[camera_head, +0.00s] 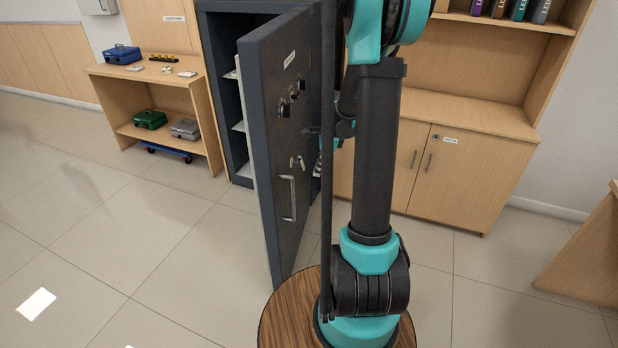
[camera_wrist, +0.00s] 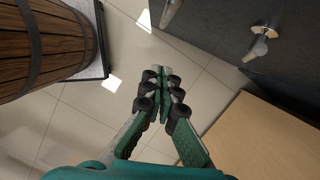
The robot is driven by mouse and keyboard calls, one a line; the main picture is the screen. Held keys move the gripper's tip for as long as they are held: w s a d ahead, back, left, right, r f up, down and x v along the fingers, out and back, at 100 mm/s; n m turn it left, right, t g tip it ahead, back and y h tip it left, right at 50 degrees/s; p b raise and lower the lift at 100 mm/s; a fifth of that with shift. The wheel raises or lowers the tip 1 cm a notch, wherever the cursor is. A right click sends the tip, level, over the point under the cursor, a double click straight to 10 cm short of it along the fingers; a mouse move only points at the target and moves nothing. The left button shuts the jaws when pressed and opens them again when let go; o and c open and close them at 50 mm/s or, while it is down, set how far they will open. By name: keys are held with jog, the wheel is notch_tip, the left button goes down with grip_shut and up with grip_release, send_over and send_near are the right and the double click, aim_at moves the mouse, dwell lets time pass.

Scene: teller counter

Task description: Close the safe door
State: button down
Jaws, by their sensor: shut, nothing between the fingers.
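The safe (camera_head: 238,95) is a dark grey cabinet standing behind its door in the head view. Its door (camera_head: 270,215) is swung wide open toward me and shows the outer face with a label, knobs, a lever (camera_head: 297,162) and a pull handle (camera_head: 288,198). In the wrist view the door's dark face (camera_wrist: 235,25) fills the upper right, with the lever (camera_wrist: 262,46) and part of the handle (camera_wrist: 171,11). My gripper (camera_wrist: 162,72) is shut and empty, beside the door's outer face and apart from the handle. In the head view my arm mostly hides it.
A wooden shelf unit (camera_head: 160,77) with boxes stands left of the safe. A wooden cabinet (camera_head: 452,178) stands to the right, behind my arm; a wooden surface also shows close at lower right in the wrist view (camera_wrist: 265,140). The tiled floor (camera_head: 110,235) left of the door is clear.

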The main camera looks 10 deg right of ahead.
jog(key=w+a+f, duration=0.1)
jog(key=a+f, duration=0.5)
jog(key=f, duration=0.2)
jog(key=shift+w+f, duration=0.25)
jog(key=shift+f, duration=0.05)
jog(key=shift+a, duration=0.1)
